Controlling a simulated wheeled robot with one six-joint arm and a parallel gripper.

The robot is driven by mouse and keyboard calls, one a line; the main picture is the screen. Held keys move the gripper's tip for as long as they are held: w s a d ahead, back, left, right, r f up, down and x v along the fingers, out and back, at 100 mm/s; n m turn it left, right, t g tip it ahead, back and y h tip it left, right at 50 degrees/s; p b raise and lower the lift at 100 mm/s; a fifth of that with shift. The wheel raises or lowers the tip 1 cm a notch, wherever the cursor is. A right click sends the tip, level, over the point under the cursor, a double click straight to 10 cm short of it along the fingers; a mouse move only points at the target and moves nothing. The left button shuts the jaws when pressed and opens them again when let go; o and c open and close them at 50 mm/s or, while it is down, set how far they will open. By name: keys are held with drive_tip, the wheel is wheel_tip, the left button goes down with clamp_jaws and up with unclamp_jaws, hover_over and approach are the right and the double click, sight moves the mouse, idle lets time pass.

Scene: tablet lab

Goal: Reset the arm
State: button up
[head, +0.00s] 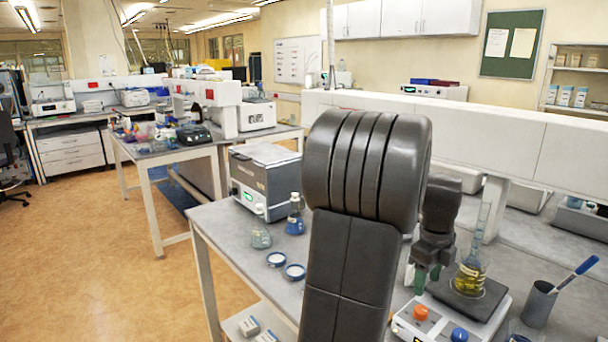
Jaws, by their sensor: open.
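My dark grey arm fills the middle of the head view, with its elbow high and its forearm in front of the bench. My gripper (428,276) points down behind the arm, over the left part of a white stirrer plate (408,326). Its green fingertips are open, with nothing seen between them. A flask with yellow liquid (470,278) stands on the plate's dark top, just right of the gripper and apart from it. Part of the gripper is hidden by my arm.
A grey cup (538,306) with a blue marker (574,273) stands at right. A grey boxed instrument (262,182), a blue-liquid flask (295,218), a clear flask (261,235) and two round dishes (294,271) sit left of my arm. Open floor lies at left.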

approach(421, 309)
wheel_tip(421, 309, down, 8)
drive_tip(key=shift+d+f+p, duration=0.15)
drive_tip(key=shift+f+p, duration=0.05)
drive_tip(key=shift+p, duration=0.15)
drive_tip(key=shift+f+n, duration=0.15)
drive_tip(key=shift+n, duration=0.15)
drive_tip(key=n, duration=0.8)
drive_tip(key=shift+p, duration=0.3)
drive_tip(key=n, duration=0.3)
drive_tip(key=shift+d+n, duration=0.1)
drive_tip(key=shift+n, duration=0.2)
drive_tip(key=n, duration=0.3)
drive_tip(key=shift+n+y, duration=0.3)
drive_tip(key=shift+n, duration=0.1)
drive_tip(key=shift+r, duration=0.6)
drive_tip(key=shift+r, duration=0.1)
